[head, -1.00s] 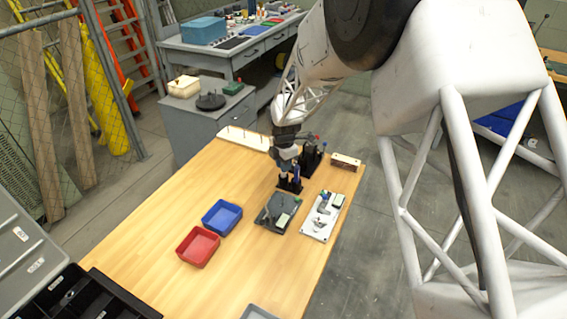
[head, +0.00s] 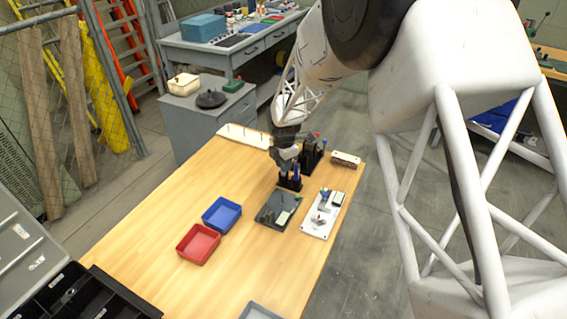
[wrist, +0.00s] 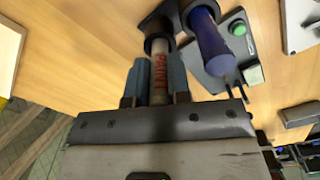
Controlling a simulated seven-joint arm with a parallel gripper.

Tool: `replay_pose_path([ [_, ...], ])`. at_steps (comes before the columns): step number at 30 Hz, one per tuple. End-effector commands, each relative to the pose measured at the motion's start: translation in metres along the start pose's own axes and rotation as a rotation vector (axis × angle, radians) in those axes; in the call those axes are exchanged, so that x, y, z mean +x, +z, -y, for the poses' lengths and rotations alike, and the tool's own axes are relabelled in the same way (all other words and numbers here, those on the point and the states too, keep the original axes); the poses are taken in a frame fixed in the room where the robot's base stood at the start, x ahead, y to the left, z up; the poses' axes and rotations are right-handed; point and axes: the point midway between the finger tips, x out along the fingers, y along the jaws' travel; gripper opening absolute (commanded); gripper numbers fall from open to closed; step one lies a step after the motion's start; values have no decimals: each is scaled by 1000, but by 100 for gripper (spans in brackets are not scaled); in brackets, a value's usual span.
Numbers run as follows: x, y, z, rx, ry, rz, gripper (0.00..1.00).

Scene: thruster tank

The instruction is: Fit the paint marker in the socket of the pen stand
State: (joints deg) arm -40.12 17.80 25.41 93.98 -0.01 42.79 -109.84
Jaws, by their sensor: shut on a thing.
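The paint marker (wrist: 160,80) is a pale cylinder with red "PAINT" lettering. My gripper (wrist: 157,68) is shut on it, with a blue finger pad on each side. In the wrist view its far end meets the round dark socket opening of the pen stand (wrist: 169,13); how deep it sits I cannot tell. A blue pen (wrist: 208,38) stands in the stand beside it, to the right. In the head view my gripper (head: 286,163) is over the small dark pen stand (head: 289,184), and the marker is mostly hidden.
A dark grey tray-like fixture (head: 275,212) and a white plate with parts (head: 322,216) lie close in front of the stand. A black rack (head: 313,152) stands just behind it. Blue (head: 221,215) and red (head: 198,244) bins sit to the left; the table's left part is clear.

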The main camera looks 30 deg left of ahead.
Motion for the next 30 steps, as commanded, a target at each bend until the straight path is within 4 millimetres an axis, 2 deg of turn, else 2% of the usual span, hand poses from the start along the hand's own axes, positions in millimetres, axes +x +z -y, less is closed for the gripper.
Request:
replay_pose_path([
  [30,10,0,0,0,-1,0,0],
])
